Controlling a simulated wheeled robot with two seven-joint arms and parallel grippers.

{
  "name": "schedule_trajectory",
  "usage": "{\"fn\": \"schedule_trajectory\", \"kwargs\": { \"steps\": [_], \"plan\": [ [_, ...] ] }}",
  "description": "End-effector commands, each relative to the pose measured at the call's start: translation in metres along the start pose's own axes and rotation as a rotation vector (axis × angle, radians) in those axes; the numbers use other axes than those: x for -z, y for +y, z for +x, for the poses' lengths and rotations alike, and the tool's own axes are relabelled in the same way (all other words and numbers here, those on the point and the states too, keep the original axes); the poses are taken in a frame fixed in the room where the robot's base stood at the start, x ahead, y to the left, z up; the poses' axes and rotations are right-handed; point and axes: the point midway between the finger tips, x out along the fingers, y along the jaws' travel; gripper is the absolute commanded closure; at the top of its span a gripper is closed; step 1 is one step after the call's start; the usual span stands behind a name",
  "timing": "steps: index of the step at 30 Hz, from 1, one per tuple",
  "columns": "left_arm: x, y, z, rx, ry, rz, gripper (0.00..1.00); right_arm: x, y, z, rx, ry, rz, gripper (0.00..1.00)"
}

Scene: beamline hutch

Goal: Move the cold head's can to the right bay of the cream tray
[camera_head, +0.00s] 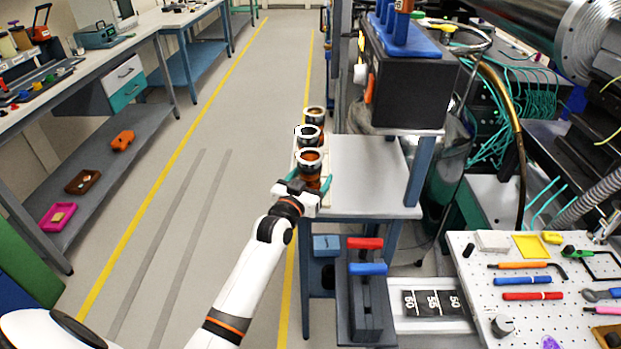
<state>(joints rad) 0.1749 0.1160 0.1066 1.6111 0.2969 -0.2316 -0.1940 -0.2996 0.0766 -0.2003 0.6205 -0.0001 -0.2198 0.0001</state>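Three copper-brown cans with pale rims stand in a row at the left edge of a grey table: a far can (314,115), a middle can (308,136) and a near can (309,162). A little of a cream surface, perhaps the cream tray, shows beside them; its bays are mostly hidden. My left gripper (310,181) is at the near can, with one teal finger on each side of it. I cannot tell whether the fingers press on it. Nothing marks which can is the cold head's. My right gripper is not in view.
The table top (368,172) right of the cans is clear. A black instrument box (410,85) stands above its far right side. A red-and-blue-handled device (367,290) stands low in front. A white pegboard with tools (540,290) is at the lower right.

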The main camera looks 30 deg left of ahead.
Motion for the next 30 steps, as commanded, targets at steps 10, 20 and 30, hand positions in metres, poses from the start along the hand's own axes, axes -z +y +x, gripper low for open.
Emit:
{"fn": "schedule_trajectory", "kwargs": {
  "steps": [10,20,30],
  "plan": [
    [-0.001,0.0,-0.021,0.0,0.002,0.0,0.26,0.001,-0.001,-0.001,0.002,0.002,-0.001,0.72],
    [-0.001,0.0,-0.091,0.001,0.001,0.0,0.26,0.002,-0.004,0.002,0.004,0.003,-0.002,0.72],
    [-0.003,0.0,-0.12,0.0,-0.001,0.0,0.26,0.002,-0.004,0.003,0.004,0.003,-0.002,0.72]
  ]
}}
